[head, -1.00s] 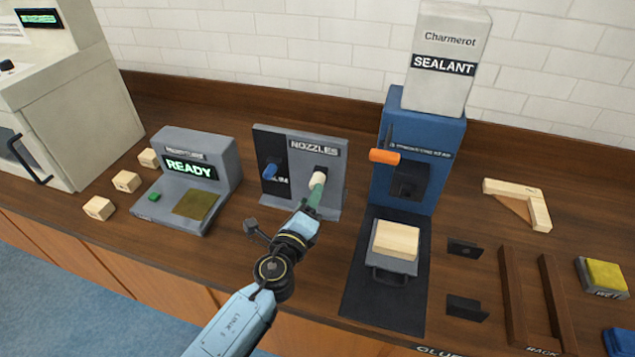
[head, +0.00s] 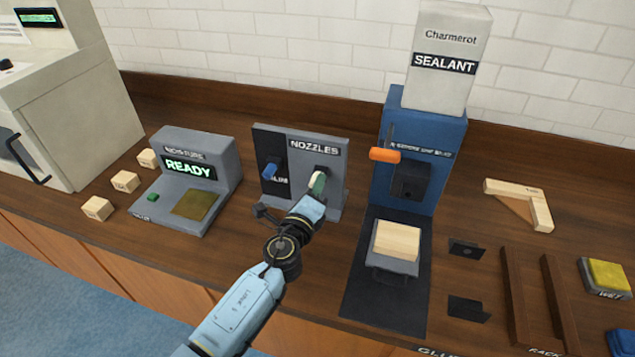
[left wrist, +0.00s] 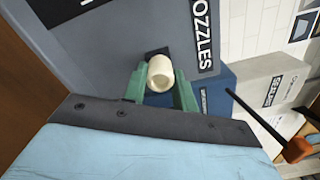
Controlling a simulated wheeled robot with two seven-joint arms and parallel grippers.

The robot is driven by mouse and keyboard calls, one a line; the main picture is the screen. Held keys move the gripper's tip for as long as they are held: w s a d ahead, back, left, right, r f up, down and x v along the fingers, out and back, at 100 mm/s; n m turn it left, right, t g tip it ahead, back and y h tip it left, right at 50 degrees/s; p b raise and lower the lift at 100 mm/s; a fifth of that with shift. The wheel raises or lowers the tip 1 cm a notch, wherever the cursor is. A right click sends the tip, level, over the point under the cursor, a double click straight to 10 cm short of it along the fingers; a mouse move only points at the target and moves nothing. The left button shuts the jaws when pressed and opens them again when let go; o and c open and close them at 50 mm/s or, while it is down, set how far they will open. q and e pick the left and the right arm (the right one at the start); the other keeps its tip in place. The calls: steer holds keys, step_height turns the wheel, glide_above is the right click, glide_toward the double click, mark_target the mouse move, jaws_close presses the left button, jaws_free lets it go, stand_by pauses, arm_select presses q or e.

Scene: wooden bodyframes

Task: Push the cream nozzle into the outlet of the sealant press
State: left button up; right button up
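The cream nozzle (left wrist: 160,73) sits on the grey nozzle holder (head: 330,205), pointing outward. My left gripper (head: 316,186) is at this nozzle, and in the left wrist view its green fingers (left wrist: 161,92) stand apart, one on each side of it. I cannot tell whether they touch it. In the head view the nozzle is mostly hidden by the gripper. The blue sealant press (head: 422,135) stands to the right, with a dark outlet block (head: 410,182) on its front. My right gripper is not in view.
A blue nozzle (head: 270,170) is on the holder's left part. A wooden block (head: 397,241) lies on the support below the press. The press's orange-handled lever (head: 384,155) sticks out to the left. The grey READY device (head: 213,160) is left of the holder.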

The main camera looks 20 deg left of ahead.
arm_select(q)
jaws_close()
steer(key=shift+s, duration=0.8)
steer(key=shift+s+a, duration=0.1)
steer(key=shift+s, duration=0.95)
